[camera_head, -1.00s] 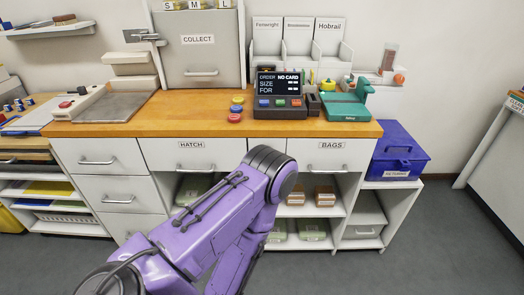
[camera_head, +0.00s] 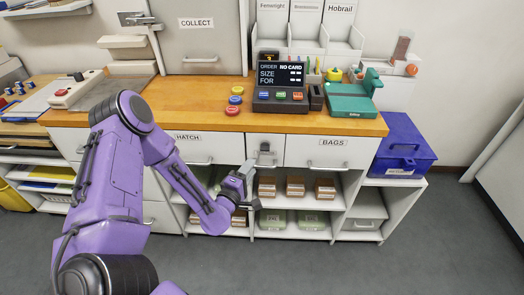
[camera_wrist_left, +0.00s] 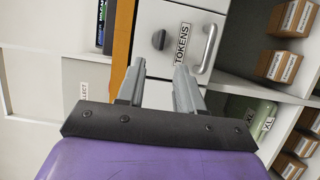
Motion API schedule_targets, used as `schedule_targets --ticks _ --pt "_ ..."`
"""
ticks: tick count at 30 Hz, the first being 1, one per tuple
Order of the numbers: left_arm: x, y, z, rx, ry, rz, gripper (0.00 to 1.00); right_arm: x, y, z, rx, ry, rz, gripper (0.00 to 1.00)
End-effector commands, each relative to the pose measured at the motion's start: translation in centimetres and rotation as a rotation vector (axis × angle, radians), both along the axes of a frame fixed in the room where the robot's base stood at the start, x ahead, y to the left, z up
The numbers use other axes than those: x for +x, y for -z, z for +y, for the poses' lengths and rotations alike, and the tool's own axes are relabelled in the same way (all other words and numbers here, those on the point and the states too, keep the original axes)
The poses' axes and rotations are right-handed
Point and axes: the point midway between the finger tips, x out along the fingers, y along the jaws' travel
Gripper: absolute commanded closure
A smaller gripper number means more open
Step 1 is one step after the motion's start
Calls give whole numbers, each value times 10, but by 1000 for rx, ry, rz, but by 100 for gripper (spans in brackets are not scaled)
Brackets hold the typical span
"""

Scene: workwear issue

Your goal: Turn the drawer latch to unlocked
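The drawer latch is a round dark knob (camera_wrist_left: 158,40) on the white front of the small drawer labelled TOKENS (camera_wrist_left: 182,44), seen turned sideways in the left wrist view. Its exact setting is hard to read. A metal pull handle (camera_wrist_left: 210,49) is on the same front. In the head view this narrow drawer (camera_head: 253,142) sits between HATCH and BAGS. My left gripper (camera_head: 248,188) is in front of and below it. In the left wrist view its two fingers (camera_wrist_left: 159,68) are apart and empty, pointing towards the drawer front, short of the knob. My right gripper is out of view.
Open shelves with brown boxes (camera_head: 296,187) and green packs (camera_head: 311,220) lie below the drawer. The wooden counter (camera_head: 200,118) above holds an order terminal (camera_head: 281,84) and coloured buttons (camera_head: 236,100). A blue box (camera_head: 402,147) stands at the right. The floor in front is clear.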

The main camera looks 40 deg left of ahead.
Motion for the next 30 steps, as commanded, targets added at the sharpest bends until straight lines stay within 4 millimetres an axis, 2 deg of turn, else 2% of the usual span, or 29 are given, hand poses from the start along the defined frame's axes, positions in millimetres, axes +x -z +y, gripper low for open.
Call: schedule_targets --ticks 6,12,16,23,24,26,27,30 --pt "49 -1 6 7 5 3 64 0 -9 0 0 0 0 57" --pt "83 1 10 6 6 6 64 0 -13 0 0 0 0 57" --pt "91 1 11 4 6 8 64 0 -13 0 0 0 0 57" --pt "92 2 11 4 7 8 64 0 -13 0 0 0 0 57" --pt "92 2 11 4 7 8 77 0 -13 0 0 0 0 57" --pt "92 2 11 5 7 8 96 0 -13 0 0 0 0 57" --pt "92 2 11 5 7 8 100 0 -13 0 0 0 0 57" --pt "92 2 11 5 7 8 100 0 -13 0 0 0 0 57"
